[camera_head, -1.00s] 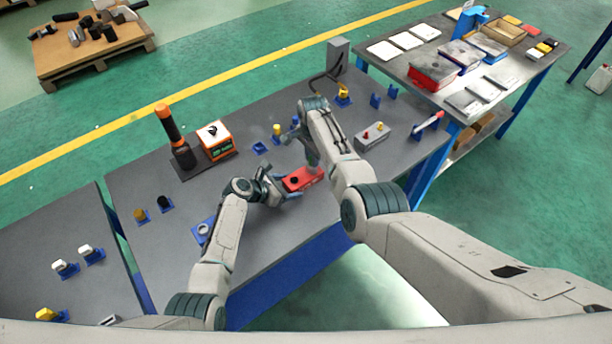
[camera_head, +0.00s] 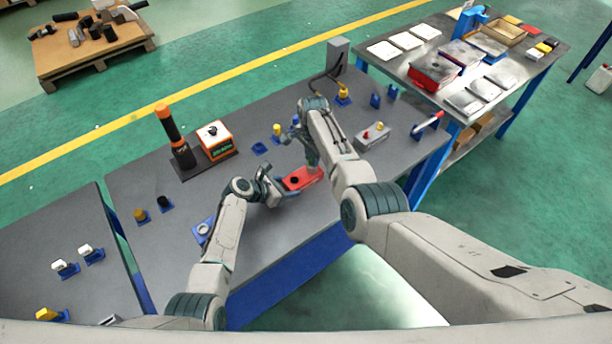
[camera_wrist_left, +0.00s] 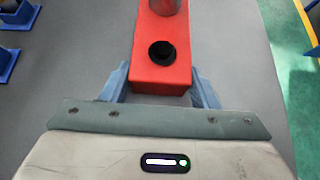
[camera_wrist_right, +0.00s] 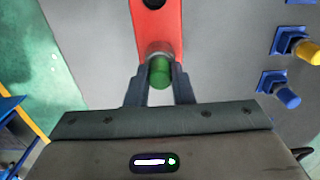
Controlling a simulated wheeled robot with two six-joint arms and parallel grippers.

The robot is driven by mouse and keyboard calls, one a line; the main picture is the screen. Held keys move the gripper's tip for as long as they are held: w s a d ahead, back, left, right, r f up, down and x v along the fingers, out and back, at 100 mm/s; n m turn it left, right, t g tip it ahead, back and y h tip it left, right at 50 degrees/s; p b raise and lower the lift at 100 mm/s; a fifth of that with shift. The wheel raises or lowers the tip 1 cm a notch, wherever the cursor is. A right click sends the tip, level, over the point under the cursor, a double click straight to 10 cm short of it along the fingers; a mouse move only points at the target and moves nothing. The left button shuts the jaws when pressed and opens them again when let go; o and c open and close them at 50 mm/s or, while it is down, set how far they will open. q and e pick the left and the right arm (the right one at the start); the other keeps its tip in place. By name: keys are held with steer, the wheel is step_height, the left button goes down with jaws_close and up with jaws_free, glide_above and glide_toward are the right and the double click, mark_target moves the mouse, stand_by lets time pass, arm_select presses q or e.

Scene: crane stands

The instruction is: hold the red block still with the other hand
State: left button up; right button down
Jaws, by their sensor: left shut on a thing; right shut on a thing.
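The red block (camera_head: 301,179) lies on the grey table in front of me. My left gripper (camera_head: 284,187) is shut on the block's left end, one finger on each side. My right gripper (camera_head: 312,165) points down over the block's right end. In the right wrist view it is shut on a green-ended cylinder (camera_wrist_right: 160,72) with a silver collar, at the block's end. How deep the cylinder sits cannot be told.
An orange-and-white box (camera_head: 215,140) and a dark tool with an orange top (camera_head: 172,135) stand behind left. A grey button box (camera_head: 372,137) is to the right. Several blue holders (camera_head: 203,230) dot the table.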

steer(key=shift+r, duration=0.15)
stand_by(0.5)
steer(key=shift+r, duration=2.95)
arm_select(q)
steer(key=o, duration=1.3)
steer(key=shift+c, duration=0.2)
steer(key=shift+a, duration=0.1)
steer(key=v, duration=1.2)
